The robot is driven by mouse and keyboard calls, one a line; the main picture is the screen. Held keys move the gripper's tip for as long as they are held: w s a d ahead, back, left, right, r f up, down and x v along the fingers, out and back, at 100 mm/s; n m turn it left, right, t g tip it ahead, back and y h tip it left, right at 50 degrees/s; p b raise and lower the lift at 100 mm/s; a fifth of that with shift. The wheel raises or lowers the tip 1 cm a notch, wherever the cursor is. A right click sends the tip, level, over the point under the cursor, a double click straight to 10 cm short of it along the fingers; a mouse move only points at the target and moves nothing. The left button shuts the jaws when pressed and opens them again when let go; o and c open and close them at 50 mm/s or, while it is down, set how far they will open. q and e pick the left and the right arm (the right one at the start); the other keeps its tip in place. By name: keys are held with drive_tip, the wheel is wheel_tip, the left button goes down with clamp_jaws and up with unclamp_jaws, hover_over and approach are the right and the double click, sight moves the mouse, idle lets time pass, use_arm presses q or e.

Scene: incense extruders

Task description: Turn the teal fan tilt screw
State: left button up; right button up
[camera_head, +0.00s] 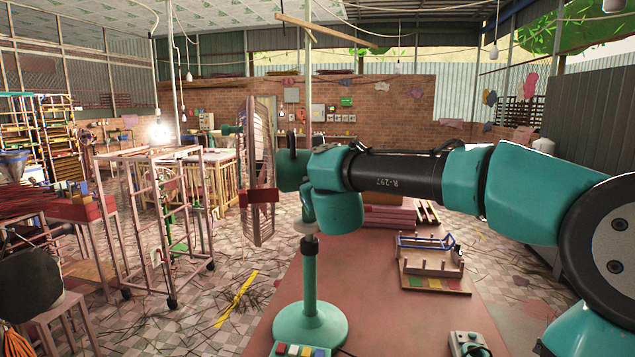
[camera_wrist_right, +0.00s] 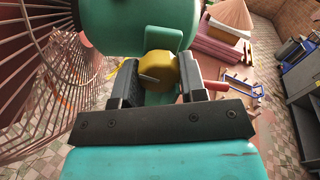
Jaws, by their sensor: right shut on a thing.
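The teal fan stands on the table, its round base (camera_head: 310,328) at the front and its wire grille (camera_head: 258,170) facing left. The grille also shows at the left of the right wrist view (camera_wrist_right: 45,75), beside the teal motor housing (camera_wrist_right: 135,22). Below the housing is a yellow tilt screw knob (camera_wrist_right: 160,70) with a small light bar across it. My right gripper (camera_wrist_right: 157,80) has its black fingers on either side of the knob and is shut on it. In the head view my right arm hides the fan's neck and this grip. My left gripper is not in view.
The red table (camera_head: 395,318) carries a wooden peg rack (camera_head: 430,262) right of the fan and stacked red boards (camera_head: 388,218) behind it. A grey device (camera_head: 468,343) sits at the front edge. A wheeled metal frame (camera_head: 165,225) stands on the floor left of the table.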

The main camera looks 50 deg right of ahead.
drive_tip(key=shift+n, duration=2.2)
drive_tip(key=o, duration=0.9)
drive_tip(key=shift+s, duration=0.1)
drive_tip(key=v, duration=1.7)
drive_tip(key=shift+s, duration=0.2)
